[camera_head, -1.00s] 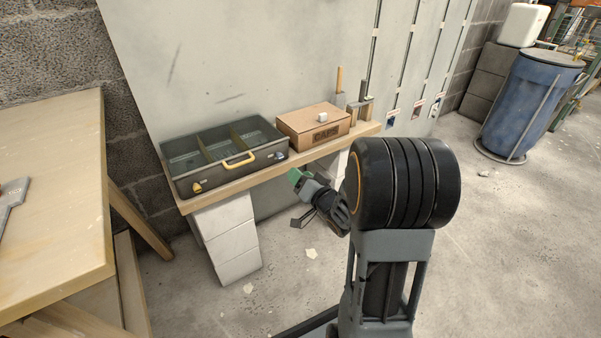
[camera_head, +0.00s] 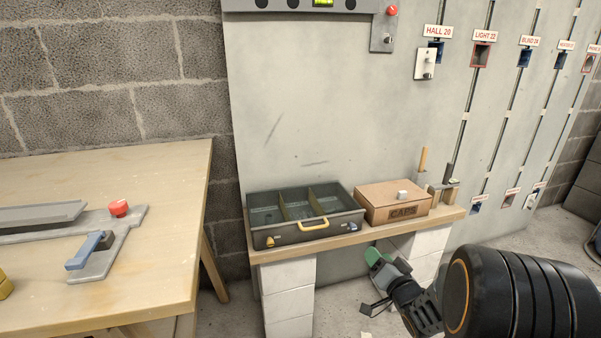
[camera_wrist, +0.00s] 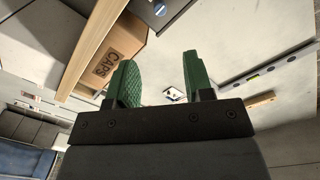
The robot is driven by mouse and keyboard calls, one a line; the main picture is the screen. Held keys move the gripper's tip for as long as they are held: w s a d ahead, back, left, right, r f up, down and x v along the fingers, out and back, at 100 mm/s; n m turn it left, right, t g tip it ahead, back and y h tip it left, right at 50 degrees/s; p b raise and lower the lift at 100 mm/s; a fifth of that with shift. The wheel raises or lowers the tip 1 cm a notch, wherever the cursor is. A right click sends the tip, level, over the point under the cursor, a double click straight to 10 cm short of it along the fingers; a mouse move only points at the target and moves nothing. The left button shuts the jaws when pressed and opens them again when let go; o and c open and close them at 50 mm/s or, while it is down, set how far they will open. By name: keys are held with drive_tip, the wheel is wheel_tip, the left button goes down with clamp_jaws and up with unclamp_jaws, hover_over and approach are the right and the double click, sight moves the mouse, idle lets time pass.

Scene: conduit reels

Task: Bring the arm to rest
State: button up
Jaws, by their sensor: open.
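My gripper (camera_wrist: 158,82) shows in the wrist view with its two green fingers apart and nothing between them. In the head view my gripper (camera_head: 379,262) is partly hidden by the wrist and hangs in front of the low bench (camera_head: 362,236), below the front of the cardboard CAPS box (camera_head: 395,202). The arm is bent, with a large black joint at the lower right. The CAPS box also shows at the upper left of the wrist view (camera_wrist: 110,52).
A grey divided toolbox (camera_head: 292,234) with a yellow handle stands beside the box. A wooden table (camera_head: 150,170) at left holds grey metal parts and a red knob (camera_head: 118,208). A grey panel (camera_head: 330,110) with labelled boxes rises behind.

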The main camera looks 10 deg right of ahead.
drive_tip(key=s+a+r+n+g+h+p, duration=0.1)
drive_tip(key=s+r+g+h+p, duration=0.15)
drive_tip(key=r+p, duration=0.9)
drive_tip(key=s+a+r+n+g+h+p, duration=0.15)
drive_tip(key=r+g+p, duration=0.25)
drive_tip(key=r+p, duration=0.8)
drive_tip(key=s+a+r+n+g+p, duration=0.1)
drive_tip(key=s+a+r+g+p, duration=0.2)
drive_tip(key=s+r+p, duration=0.4)
drive_tip(key=s+a+r+n+g+y+p, duration=0.1)
drive_tip(key=s+a+r+g+p, duration=0.3)
drive_tip(key=r+p, duration=0.5)
wheel_tip(320, 180, up, 3)
drive_tip(key=s+n, duration=0.1)
drive_tip(key=s, duration=0.1)
drive_tip(key=shift+s+a+y, duration=0.3)
drive_tip(key=shift+s+a, duration=0.05)
drive_tip(key=shift+a, duration=0.05)
drive_tip(key=shift+c, duration=0.7)
drive_tip(key=shift+a, duration=0.15)
drive_tip(key=shift+c, duration=0.4)
